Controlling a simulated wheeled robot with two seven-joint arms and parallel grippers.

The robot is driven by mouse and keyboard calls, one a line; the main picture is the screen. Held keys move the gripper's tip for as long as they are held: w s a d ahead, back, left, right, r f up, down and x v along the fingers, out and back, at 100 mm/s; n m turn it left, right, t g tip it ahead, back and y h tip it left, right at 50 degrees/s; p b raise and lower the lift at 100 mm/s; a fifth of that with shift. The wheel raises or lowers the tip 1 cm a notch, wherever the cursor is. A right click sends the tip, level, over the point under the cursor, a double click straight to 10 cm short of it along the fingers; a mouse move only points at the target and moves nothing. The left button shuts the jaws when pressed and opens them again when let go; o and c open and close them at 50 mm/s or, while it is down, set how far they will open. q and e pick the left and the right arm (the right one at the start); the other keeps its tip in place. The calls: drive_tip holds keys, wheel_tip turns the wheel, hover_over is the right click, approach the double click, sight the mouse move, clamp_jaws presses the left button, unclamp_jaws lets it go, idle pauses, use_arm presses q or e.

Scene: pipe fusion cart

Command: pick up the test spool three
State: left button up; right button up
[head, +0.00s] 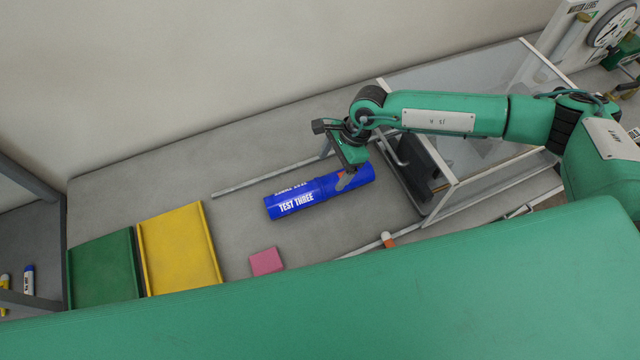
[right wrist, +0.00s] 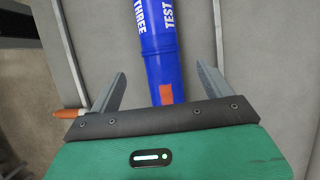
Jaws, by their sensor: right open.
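The test spool three is a blue cylinder (head: 296,202) with white "TEST THREE" lettering, lying on its side on the grey bench top. It also shows in the right wrist view (right wrist: 157,60), with an orange patch near its lower end. My right gripper (head: 347,180) is over the spool's right end and hides part of it. In the right wrist view its two fingers (right wrist: 160,88) are spread wide on either side of the spool, with gaps on both sides. It holds nothing. My left gripper is not in view.
A yellow tray (head: 180,250) and a green tray (head: 103,270) lie at the left. A pink block (head: 266,262) lies in front of the spool. A clear-walled enclosure (head: 450,168) stands right of the spool. A thin rail (head: 265,178) runs behind the spool.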

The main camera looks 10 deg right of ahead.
sight(324, 182)
drive_tip(key=p+x, duration=0.1)
drive_tip(key=x, duration=0.3)
drive_tip(key=shift+a+f, duration=0.15)
drive_tip(key=shift+f, duration=0.05)
drive_tip(key=p+x, duration=0.4)
drive_tip(key=shift+s+f, duration=0.1)
drive_tip(key=shift+f, duration=0.15)
drive_tip(key=shift+a+f, duration=0.15)
drive_tip(key=shift+f, duration=0.25)
drive_tip(key=c, duration=1.3)
